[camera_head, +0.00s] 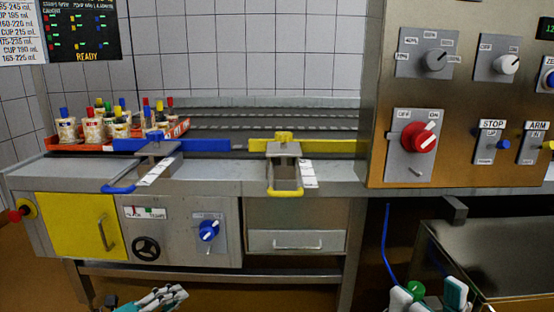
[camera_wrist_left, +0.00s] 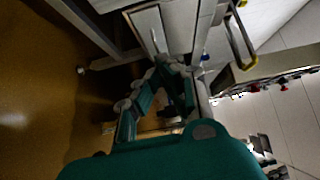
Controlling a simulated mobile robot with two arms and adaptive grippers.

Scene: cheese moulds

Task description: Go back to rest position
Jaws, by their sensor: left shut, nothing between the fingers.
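My left gripper (camera_head: 172,293) shows at the bottom edge of the head view, low in front of the steel bench and apart from it. Its teal and grey fingers are shut with nothing between them. In the left wrist view the fingers (camera_wrist_left: 178,70) come together, with the bench's underside and legs beyond. Teal and white parts (camera_head: 428,296) at the bottom right of the head view look like my right gripper. They are cut off by the frame, and their opening is unclear.
The steel bench (camera_head: 215,180) carries a red tray (camera_head: 75,146) of filled cups with coloured tops. A blue-handled gate (camera_head: 158,146) and a yellow-handled gate (camera_head: 282,149) stand on it. A control panel (camera_head: 460,90) is on the right, above a dark steel basin (camera_head: 490,255).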

